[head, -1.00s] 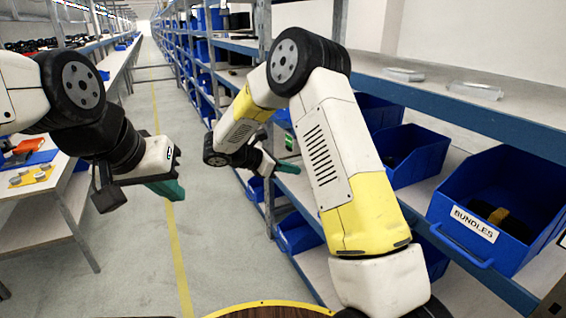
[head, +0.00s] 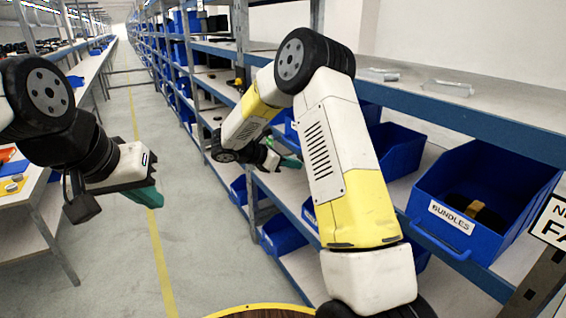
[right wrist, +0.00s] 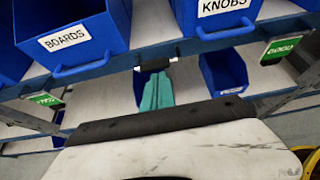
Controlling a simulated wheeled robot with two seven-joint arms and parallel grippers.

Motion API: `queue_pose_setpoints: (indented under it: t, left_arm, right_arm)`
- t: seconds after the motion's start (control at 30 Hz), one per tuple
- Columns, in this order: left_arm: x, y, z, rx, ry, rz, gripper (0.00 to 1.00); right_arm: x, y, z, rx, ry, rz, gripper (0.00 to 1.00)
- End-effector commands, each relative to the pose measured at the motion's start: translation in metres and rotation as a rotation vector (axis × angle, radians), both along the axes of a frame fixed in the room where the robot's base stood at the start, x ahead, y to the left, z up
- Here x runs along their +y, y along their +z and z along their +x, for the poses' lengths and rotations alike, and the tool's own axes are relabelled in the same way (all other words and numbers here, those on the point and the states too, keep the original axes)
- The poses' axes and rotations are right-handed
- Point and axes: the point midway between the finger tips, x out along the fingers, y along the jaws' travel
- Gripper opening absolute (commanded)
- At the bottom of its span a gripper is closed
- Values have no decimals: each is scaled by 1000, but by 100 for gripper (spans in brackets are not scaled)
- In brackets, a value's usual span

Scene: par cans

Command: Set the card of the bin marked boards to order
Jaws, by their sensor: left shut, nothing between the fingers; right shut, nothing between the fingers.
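The blue bin marked BOARDS (right wrist: 95,40) stands on the shelf at the upper left of the right wrist view. A small dark piece (right wrist: 152,65) sits at the shelf edge right of this bin, just beyond my right gripper; I cannot tell if it is a card. Green cards hang at the shelf edge, one at the right (right wrist: 280,49) and one at the left (right wrist: 45,99). My right gripper (right wrist: 156,82) is shut and empty, below the shelf edge; it shows small by the shelves in the head view (head: 290,162). My left gripper (head: 148,196) is shut and empty over the aisle.
A blue bin marked KNOBS (right wrist: 225,20) stands right of BOARDS. A bin marked BUNDLES (head: 420,232) is on the near shelf at the right, with a partly cut-off sign (head: 552,222) beside it. A white table (head: 30,215) stands at the left. The aisle floor (head: 110,240) is clear.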

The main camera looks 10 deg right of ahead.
Motion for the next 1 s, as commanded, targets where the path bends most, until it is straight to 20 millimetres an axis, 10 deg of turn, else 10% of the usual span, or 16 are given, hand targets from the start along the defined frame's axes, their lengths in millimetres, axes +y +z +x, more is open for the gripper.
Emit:
queue_pose_setpoints:
  t: [1.0]
  left_arm:
    - [0, 0, 0, 0, 0, 0, 0]
  right_arm:
    - [-34, 41, 12, 174, -4, 499, 0]
